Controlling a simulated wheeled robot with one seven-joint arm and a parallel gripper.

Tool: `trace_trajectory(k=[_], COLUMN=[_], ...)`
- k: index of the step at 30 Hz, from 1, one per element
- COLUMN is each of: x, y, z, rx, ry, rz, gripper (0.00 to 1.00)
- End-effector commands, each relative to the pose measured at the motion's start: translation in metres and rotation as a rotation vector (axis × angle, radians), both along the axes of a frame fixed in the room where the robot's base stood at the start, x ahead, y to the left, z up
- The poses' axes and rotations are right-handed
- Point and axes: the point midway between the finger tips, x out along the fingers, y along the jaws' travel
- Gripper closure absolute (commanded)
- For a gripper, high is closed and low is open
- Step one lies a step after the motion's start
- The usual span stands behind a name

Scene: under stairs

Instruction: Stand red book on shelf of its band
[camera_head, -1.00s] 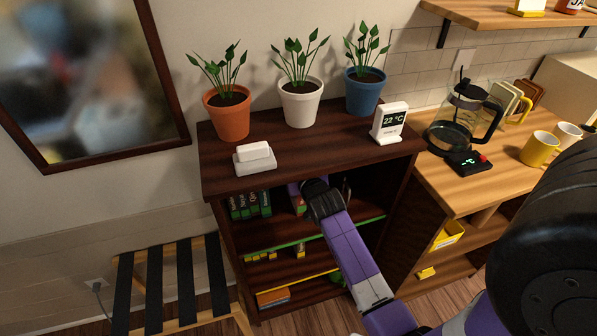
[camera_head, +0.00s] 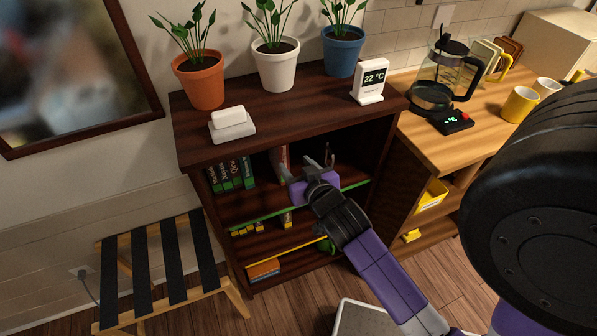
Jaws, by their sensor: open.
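A book with a red and pale cover (camera_head: 280,160) stands upright on the upper shelf inside the dark bookcase (camera_head: 290,92). I take it to be the red book; its lower part is hidden behind my gripper. My gripper (camera_head: 321,164) is open, at the front of that shelf, to the right of the book. Its fingers look empty and apart from the book. A green band (camera_head: 265,212) runs along this shelf's front edge, and a yellow band (camera_head: 287,261) along the shelf below. No red band is clear to me.
Several green and dark books (camera_head: 232,174) stand at the upper shelf's left. Small yellow items (camera_head: 246,229) sit below, and an orange-and-blue book (camera_head: 264,269) lies at the bottom. A slatted stand (camera_head: 170,255) is at left, a wooden counter (camera_head: 480,135) at right. Plant pots line the bookcase top.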

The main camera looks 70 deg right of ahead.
Motion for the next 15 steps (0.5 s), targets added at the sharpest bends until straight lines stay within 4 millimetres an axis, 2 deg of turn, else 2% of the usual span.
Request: trace_trajectory(k=[5,8,11,15], x=[-0.007,-0.007,-0.008,-0.023], y=[0.012,0.035,0.079,0.156], z=[-0.001,-0.005,-0.010,-0.009], rx=[0.000,-0.002,-0.007,-0.017], ry=[0.000,0.007,0.013,0.010], rz=[0.009,0.067,0.183,0.388], gripper=[0.49,0.49,0.49,0.49])
